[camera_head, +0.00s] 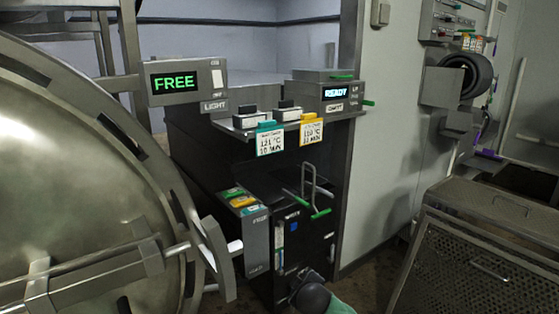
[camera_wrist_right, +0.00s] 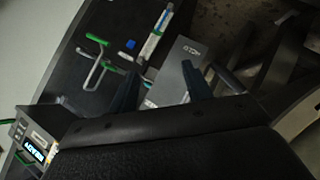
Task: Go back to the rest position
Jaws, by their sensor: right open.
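My right gripper (camera_wrist_right: 160,76) shows in the right wrist view as two dark fingers standing apart, with no object held between them. Beyond the fingers are the dark front panel (camera_wrist_right: 110,60) of the cabinet and a grey box (camera_wrist_right: 180,58) with lettering. I cannot tell the exact gap to them. In the head view, a dark rounded part at the bottom edge, below the cabinet front, appears to be my right arm; its fingers are not clear there. My left gripper is in neither view.
A large round metal autoclave door (camera_head: 75,175) fills the left. A dark cabinet carries a FREE display (camera_head: 175,82), a READY display (camera_head: 337,92), teal (camera_head: 270,140) and yellow (camera_head: 311,130) cards, and a protruding green-tipped handle (camera_head: 312,190). A perforated metal basket (camera_head: 480,265) stands right.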

